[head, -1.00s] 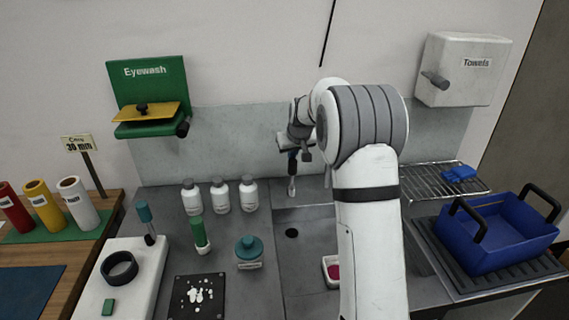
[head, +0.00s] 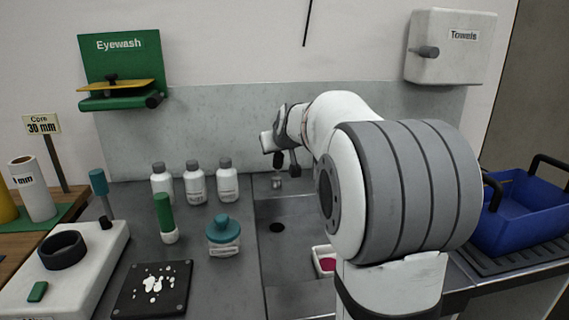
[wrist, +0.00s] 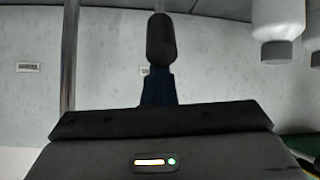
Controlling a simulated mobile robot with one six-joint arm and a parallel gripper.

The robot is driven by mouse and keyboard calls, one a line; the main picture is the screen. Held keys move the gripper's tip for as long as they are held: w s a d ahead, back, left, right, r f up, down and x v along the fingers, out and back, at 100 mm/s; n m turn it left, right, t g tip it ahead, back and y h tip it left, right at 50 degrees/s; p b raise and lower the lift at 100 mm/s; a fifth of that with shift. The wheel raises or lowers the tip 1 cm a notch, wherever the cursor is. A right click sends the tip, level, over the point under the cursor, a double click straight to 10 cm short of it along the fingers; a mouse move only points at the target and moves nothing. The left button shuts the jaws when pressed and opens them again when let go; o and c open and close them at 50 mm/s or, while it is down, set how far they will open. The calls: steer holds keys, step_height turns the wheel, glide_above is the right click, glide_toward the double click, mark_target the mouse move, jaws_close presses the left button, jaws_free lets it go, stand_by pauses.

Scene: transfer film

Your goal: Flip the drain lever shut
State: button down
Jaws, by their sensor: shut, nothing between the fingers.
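The drain lever shows in the wrist view as a dark rounded grip (wrist: 160,40) on a thin metal stem. My gripper (wrist: 158,85), with dark blue fingers shut and empty, points at this grip. The two overlap in the picture, and I cannot tell whether they touch. In the head view my gripper (head: 278,160) is small, above the back left corner of the sink, partly hidden by my wrist. A short metal fitting (head: 276,183), seemingly the lever's base, stands just below it.
The sink (head: 290,250) has a dark drain hole (head: 277,227). White bottles (head: 194,184) stand left of the lever; a teal-lidded jar (head: 223,236) is nearer. A blue bin (head: 520,225) is at the right. My arm hides much of the sink's right side.

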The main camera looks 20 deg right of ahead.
mark_target(278, 160)
steer(key=shift+s+a+f+t+b, duration=0.35)
steer(key=shift+s+f+t+b, duration=0.15)
steer(key=shift+b, duration=1.3)
steer(key=shift+s+a+f+t+b, duration=0.35)
steer(key=shift+f+b, duration=0.2)
steer(key=shift+b, duration=1.25)
steer(key=b, duration=0.3)
steer(key=s+t+b, duration=0.1)
steer(key=b, duration=0.2)
steer(key=shift+s+d+f+t+h, duration=0.15)
steer(key=shift+d+t+h, duration=0.05)
steer(key=shift+t+h, duration=0.1)
steer(key=shift+b, duration=0.5)
steer(key=shift+f, duration=0.1)
steer(key=shift+s, duration=0.15)
steer(key=p+v, duration=0.1)
steer(key=v, duration=0.7)
steer(key=shift+r, duration=0.2)
